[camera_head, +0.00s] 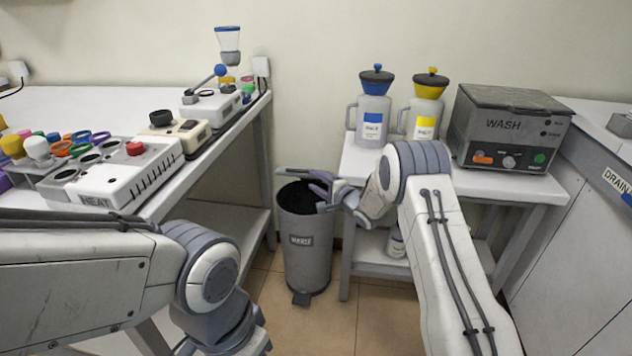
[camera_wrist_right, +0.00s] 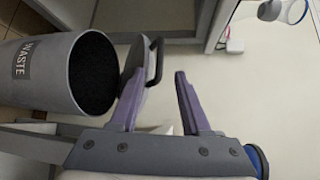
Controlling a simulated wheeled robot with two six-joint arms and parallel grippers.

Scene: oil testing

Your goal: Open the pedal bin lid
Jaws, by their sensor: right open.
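The grey pedal bin (camera_head: 308,250), labelled WASTE, stands on the floor between the two tables. Its black interior shows, so the lid is raised off the opening. In the right wrist view the bin (camera_wrist_right: 55,100) appears turned sideways, and the grey lid (camera_wrist_right: 131,68) with its dark handle stands up at the rim, partly behind one finger. The pedal (camera_head: 301,299) is at the bin's foot. My right gripper (camera_head: 318,198) is open above the bin's right rim; its purple fingers (camera_wrist_right: 160,75) hold nothing between them. Whether a finger touches the lid I cannot tell. My left gripper is out of view.
The left table (camera_head: 50,100) carries testing devices and coloured rings. The right table (camera_head: 480,182) bears a blue-topped jug (camera_head: 374,108), a yellow-topped jug (camera_head: 426,105) and the WASH box (camera_head: 510,128). The bin sits in the narrow gap between the table legs.

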